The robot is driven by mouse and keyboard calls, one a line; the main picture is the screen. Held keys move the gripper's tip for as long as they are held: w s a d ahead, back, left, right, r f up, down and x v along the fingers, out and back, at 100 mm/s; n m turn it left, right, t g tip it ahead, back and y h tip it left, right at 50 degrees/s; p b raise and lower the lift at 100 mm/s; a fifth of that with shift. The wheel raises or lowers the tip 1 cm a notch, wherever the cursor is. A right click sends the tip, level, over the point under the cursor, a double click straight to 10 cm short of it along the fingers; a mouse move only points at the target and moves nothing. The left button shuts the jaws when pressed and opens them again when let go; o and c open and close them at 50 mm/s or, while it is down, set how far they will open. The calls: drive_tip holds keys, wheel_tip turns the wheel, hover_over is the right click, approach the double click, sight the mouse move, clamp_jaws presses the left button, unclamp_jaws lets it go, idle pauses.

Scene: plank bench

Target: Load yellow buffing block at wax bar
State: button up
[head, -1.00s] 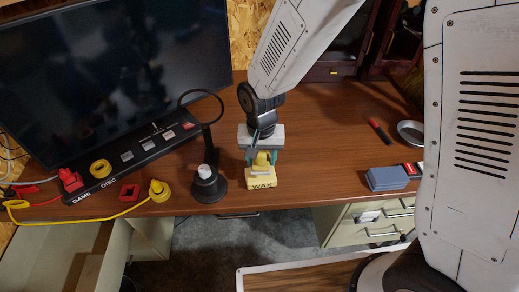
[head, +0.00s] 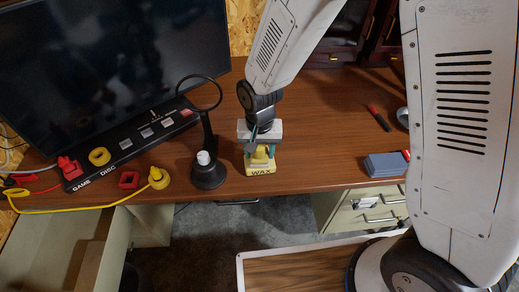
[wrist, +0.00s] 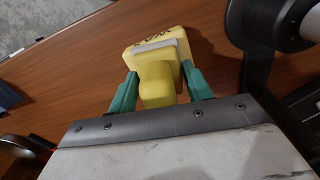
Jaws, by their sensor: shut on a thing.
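The wax bar is a pale yellow block lettered WAX (head: 261,171) near the desk's front edge; in the wrist view it shows (wrist: 135,56) at the top with a grey strip across it. The yellow buffing block (wrist: 157,86) stands between my gripper's teal fingers, against the strip as seen in the wrist view. In the head view the buffing block (head: 260,155) is partly hidden. My gripper (head: 259,150) points down over the wax bar and is shut on the buffing block. Whether the block rests fully on the wax bar, I cannot tell.
A black stand with a ring (head: 208,172) is close left of the wax bar. Farther left are a black panel (head: 130,153), a red square (head: 129,180) and a yellow plug with cable (head: 158,178). Blue-grey blocks (head: 384,165) lie right. An open drawer (head: 85,250) juts out front left.

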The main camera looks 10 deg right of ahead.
drive_tip(key=shift+f, duration=0.55)
idle(1.4)
drive_tip(key=shift+r, duration=3.55)
